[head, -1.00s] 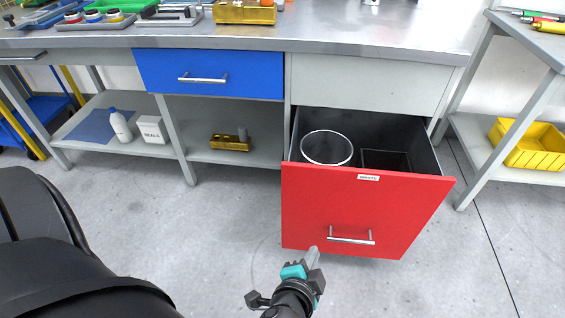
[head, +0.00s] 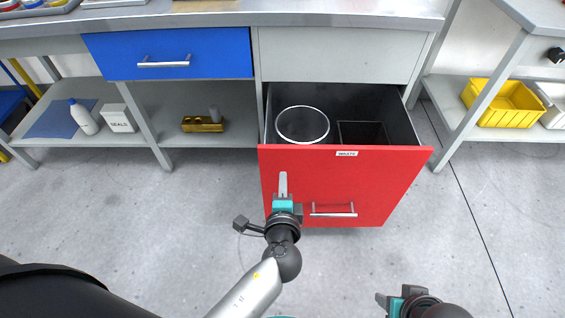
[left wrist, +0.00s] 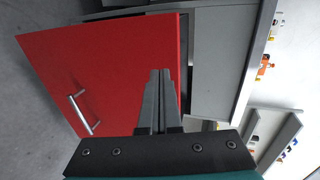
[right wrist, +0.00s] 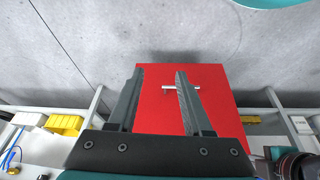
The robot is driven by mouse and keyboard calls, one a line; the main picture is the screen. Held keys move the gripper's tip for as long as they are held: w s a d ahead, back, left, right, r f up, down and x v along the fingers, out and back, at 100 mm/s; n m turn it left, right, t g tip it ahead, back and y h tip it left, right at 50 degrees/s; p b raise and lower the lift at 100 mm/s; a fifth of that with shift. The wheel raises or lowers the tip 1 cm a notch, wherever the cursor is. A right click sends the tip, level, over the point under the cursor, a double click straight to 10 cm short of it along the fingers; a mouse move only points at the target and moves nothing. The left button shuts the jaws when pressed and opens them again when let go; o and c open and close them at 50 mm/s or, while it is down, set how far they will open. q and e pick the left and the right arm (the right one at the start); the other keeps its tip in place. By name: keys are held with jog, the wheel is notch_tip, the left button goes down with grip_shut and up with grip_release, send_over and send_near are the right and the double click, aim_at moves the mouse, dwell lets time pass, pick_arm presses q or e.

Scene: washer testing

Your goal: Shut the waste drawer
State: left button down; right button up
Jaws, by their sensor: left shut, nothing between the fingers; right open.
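The waste drawer (head: 400,165) is pulled out from under the bench. Its red front has a WASTE label and a silver bar handle (head: 333,210). A round bin (head: 303,125) and a dark square bin (head: 362,133) sit inside. My left gripper (head: 283,183) is shut and empty, in front of the left part of the red front; I cannot tell whether it touches. In the left wrist view its closed fingers (left wrist: 158,95) overlap the red front near its edge. My right gripper (head: 390,300) is low at the right, short of the drawer. In the right wrist view its open fingers (right wrist: 158,95) face the red front.
A closed blue drawer (head: 168,53) is to the left. Below it, a lower shelf holds a white bottle (head: 84,117), a SEALS box (head: 118,118) and a brass-coloured block (head: 203,124). A yellow bin (head: 503,103) stands on the right shelf. The floor in front is clear.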

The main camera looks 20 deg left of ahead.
aim_at(283, 154)
pick_arm(q)
jog(key=x, duration=0.4)
jog(key=r+b+x, duration=0.1)
jog(key=x, duration=0.1)
jog(key=shift+w+a, duration=0.2)
jog(key=shift+w, duration=0.35)
pick_arm(e)
notch_tip(283, 154, up, 3)
jog(key=shift+r, duration=0.15)
jog(key=shift+t, duration=0.3)
